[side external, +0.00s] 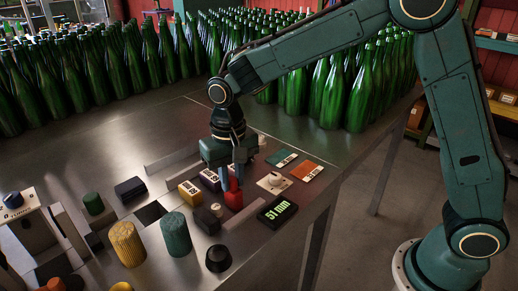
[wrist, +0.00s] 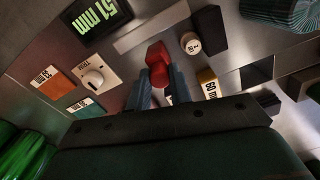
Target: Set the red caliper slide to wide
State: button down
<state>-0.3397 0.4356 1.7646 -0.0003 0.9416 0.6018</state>
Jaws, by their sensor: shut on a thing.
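The red caliper slide (side external: 234,197) stands on the metal bench, near the dark display (side external: 277,211) that reads 51 mm. My gripper (side external: 231,182) points down over it, shut on its upper part. In the wrist view, the red slide (wrist: 158,68) sits between the tips of my two fingers (wrist: 161,88). The display (wrist: 98,18) shows at the top left there, also reading 51 mm. The fingers hide part of the slide. Any wide marking on its track cannot be made out.
A cream plate with a knob (side external: 274,182) and orange (side external: 306,171) and teal (side external: 282,158) labelled cards lie to the right. Many green bottles (side external: 165,50) crowd the back.

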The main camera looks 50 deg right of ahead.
jog(key=shift+d, duration=1.45)
jog(key=c, duration=1.3)
grip_release()
jog(key=shift+o, duration=0.2)
jog(key=shift+r, duration=0.1)
notch_tip(320, 180, up, 14)
